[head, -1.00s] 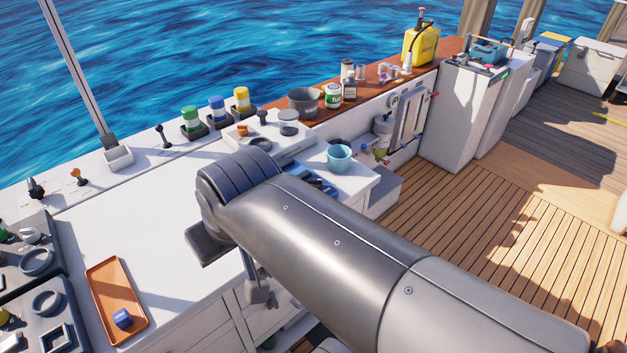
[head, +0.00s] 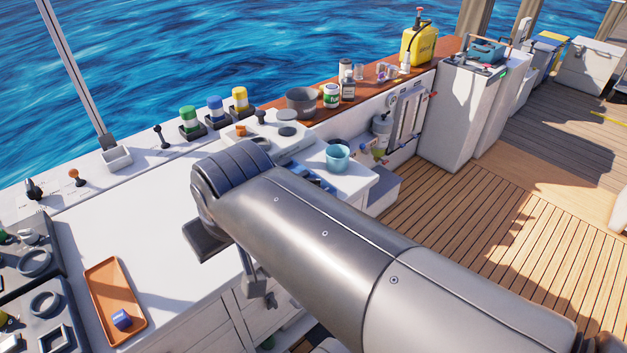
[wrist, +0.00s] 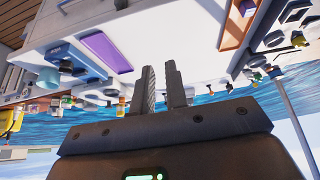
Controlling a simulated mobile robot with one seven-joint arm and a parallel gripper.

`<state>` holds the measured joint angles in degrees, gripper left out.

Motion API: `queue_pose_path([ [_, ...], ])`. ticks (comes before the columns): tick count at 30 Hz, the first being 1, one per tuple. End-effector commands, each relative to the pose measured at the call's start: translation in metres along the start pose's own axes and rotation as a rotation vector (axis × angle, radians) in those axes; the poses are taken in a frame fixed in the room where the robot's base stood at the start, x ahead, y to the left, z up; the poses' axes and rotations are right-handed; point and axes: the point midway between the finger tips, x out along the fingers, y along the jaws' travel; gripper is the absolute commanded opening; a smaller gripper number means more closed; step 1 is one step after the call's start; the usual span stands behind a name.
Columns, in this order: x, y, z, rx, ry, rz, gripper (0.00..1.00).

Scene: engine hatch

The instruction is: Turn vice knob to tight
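I cannot make out a vice or its knob for certain in either view. My arm covers the middle of the white counter (head: 110,228) in the head view and may hide it. My gripper (wrist: 160,67) shows in the wrist view as two dark fingers with a narrow gap between them. Nothing is held in the gap. The fingers point toward the white counter surface, seen upside down there, and look clear of any object.
A light blue cup (head: 338,158), a grey pot (head: 301,102) and several jars stand toward the back. A purple tray (wrist: 104,52) shows in the wrist view. The left counter top is mostly bare.

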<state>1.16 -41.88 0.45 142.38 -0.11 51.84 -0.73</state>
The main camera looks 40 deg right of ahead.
Motion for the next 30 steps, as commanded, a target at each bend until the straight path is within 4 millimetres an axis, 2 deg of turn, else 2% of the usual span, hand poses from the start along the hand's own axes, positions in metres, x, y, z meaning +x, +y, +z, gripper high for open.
queue_pose_path([
  [1, 0.002, 0.004, -0.006, 0.002, -0.015, 0.015, 0.17],
  [8, 0.015, 0.043, -0.050, -0.015, -0.127, 0.106, 0.36],
  [15, 0.041, 0.102, -0.092, -0.031, -0.263, 0.146, 0.56],
  [23, 0.079, 0.187, -0.117, -0.030, -0.391, 0.116, 0.56],
  [30, 0.112, 0.273, -0.115, -0.012, -0.464, 0.042, 0.56],
])
